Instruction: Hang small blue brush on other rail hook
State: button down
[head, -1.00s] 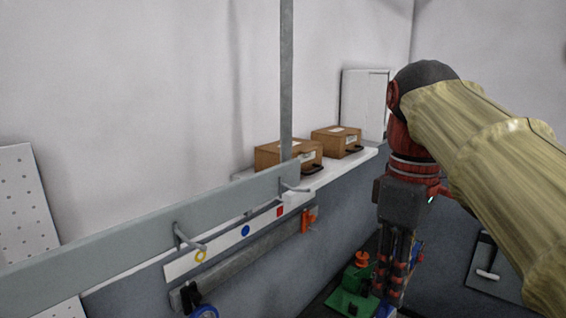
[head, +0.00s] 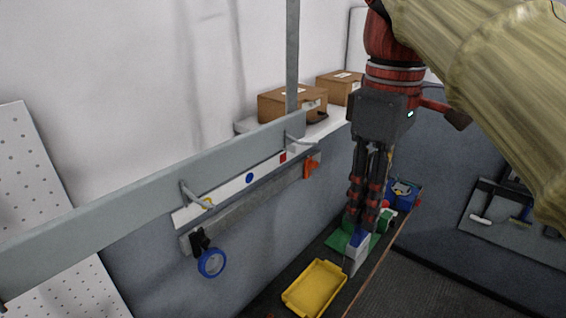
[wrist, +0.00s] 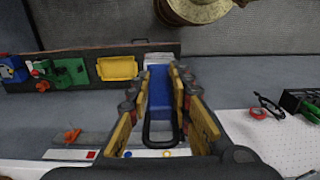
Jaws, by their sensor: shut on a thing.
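My gripper (head: 364,215) points down, shut on the small blue brush (head: 357,240), whose white end hangs below the fingers. In the wrist view the brush's blue body (wrist: 160,85) is between the fingers, with a black loop (wrist: 160,138) towards the rail side. A grey rail (head: 120,208) runs along the left wall. It carries a near hook (head: 192,194) and a far hook (head: 302,140), both seen empty. The gripper and brush are right of the far hook, apart from the rail.
Below the rail are a white strip (head: 225,190) with coloured marks, an orange clip (head: 311,168) and a blue tape roll (head: 211,263). Boxes (head: 292,103) sit on the shelf behind.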

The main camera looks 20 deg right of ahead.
jog(key=w+a+f+p, duration=0.1)
jog(key=w+a+p, duration=0.2)
jog(key=w+a, duration=0.3)
jog(key=w, duration=0.4)
jog(key=shift+w+f, duration=0.3)
jog(key=shift+w, duration=0.1)
jog(key=c, duration=2)
grip_release()
jog(key=shift+a+p, duration=0.1)
jog(key=shift+p, duration=0.2)
jog(key=shift+o, duration=1.4)
jog(key=shift+s+r, duration=0.1)
jog(key=shift+s, duration=0.1)
jog(key=shift+o, duration=0.5)
jog(key=shift+w, duration=0.1)
